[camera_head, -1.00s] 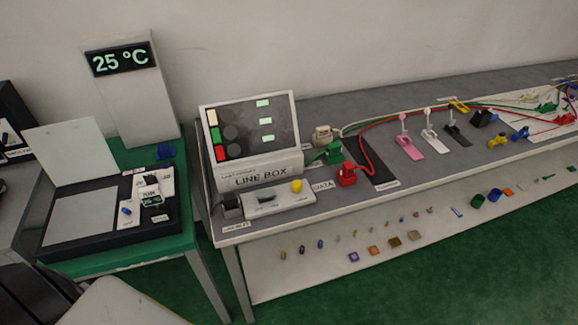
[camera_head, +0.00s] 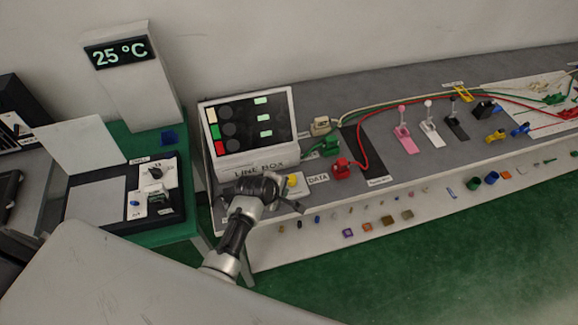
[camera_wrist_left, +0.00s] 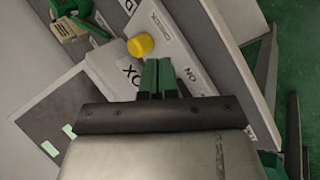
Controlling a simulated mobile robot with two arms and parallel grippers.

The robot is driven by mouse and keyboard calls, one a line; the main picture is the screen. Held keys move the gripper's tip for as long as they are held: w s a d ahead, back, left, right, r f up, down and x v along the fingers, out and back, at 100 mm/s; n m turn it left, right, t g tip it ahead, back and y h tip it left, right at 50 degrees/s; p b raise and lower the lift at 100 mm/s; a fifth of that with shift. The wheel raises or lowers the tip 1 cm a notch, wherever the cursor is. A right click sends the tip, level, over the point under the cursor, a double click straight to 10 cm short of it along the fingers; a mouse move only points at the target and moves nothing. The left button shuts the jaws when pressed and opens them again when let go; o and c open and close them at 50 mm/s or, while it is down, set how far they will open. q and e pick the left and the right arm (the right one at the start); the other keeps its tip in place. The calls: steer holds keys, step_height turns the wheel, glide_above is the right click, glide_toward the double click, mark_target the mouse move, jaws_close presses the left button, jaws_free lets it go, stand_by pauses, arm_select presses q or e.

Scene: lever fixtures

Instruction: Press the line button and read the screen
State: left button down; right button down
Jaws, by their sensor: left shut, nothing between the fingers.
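The line box (camera_head: 247,168) stands at the left end of the long bench. Its tilted dark screen (camera_head: 243,120) shows white, green and red squares at left, dark discs beside them and green bars at right. The yellow button (camera_head: 292,181) is on a pale panel in front; it also shows in the left wrist view (camera_wrist_left: 140,45). My left gripper (camera_wrist_left: 158,65) is shut and empty, its green fingertips just beside the button, with no clear contact visible. In the head view my left gripper (camera_head: 262,190) covers most of the panel. My right gripper is not in view.
Red (camera_head: 342,168) and green connectors (camera_head: 330,146) with cables sit right of the line box. Pink, white and black levers stand farther right. A lower shelf holds small parts. A green table (camera_head: 190,165) with a "25 °C" display (camera_head: 118,52) is at left.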

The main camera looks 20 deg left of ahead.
arm_select(q)
steer(key=w+d+r+n+t+p, duration=0.1)
steer(key=w+r+n, duration=0.5)
steer(key=w+r, duration=0.2)
steer(key=shift+r+n+t+h+p, duration=0.3)
steer(key=shift+h+p, duration=0.1)
steer(key=b, duration=0.8)
glide_above(293, 179)
step_height(293, 179, down, 6)
steer(key=shift+f, duration=0.25)
steer(key=shift+f+b, duration=0.5)
steer(key=shift+f, duration=0.65)
steer(key=shift+f, duration=0.15)
